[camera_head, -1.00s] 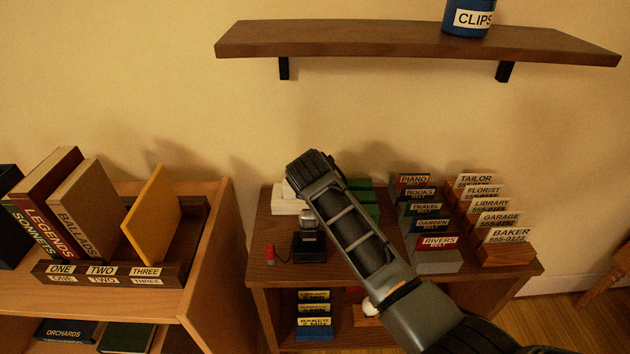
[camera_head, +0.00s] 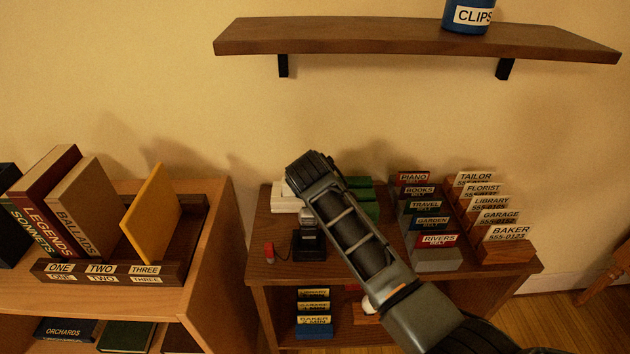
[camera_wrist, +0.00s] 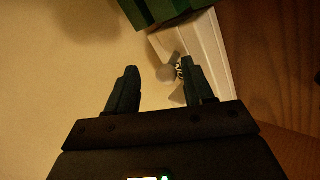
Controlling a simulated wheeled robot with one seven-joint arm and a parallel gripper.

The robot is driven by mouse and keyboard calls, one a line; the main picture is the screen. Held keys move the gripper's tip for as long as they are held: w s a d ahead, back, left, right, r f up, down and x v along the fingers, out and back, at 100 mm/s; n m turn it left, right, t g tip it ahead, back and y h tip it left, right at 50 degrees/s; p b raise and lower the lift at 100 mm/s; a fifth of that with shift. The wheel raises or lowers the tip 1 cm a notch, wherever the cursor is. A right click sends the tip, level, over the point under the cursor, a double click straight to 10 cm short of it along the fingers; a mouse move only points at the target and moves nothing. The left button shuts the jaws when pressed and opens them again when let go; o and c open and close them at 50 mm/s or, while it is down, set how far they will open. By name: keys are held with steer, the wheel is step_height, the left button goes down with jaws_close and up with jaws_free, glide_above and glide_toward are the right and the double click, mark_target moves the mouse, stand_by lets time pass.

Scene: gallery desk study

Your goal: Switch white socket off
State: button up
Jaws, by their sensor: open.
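The white socket (camera_head: 284,204) appears as a white block on the cabinet top near the wall, partly hidden by my arm. In the wrist view a white block (camera_wrist: 207,47), seemingly the same socket, lies past the right fingertip, with small grey and dark parts at its near end. Its switch position cannot be made out. My gripper (camera_wrist: 160,82) is open and empty, its fingers spread in front of the wall and the white block. Its right finger overlaps the block's near end in the picture; contact cannot be told. My arm hides the gripper in the head view.
Green blocks (camera_head: 364,205) sit beside the white one. A black device (camera_head: 309,245) and a small red object (camera_head: 269,252) stand in front. Labelled card holders (camera_head: 432,240) are on the right. A wall shelf (camera_head: 400,40) hangs above; a bookcase (camera_head: 215,260) stands left.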

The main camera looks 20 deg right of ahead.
steer(key=r, duration=0.4)
steer(key=shift+s+d+r, duration=0.2)
steer(key=shift+d+r, duration=0.05)
steer(key=shift+d, duration=0.1)
steer(key=s+d+r+b, duration=0.1)
steer(key=s+d+r, duration=0.4)
steer(key=d, duration=0.4)
steer(key=shift+s+d+r, duration=0.2)
steer(key=shift+s+r, duration=0.1)
steer(key=shift+r, duration=0.45)
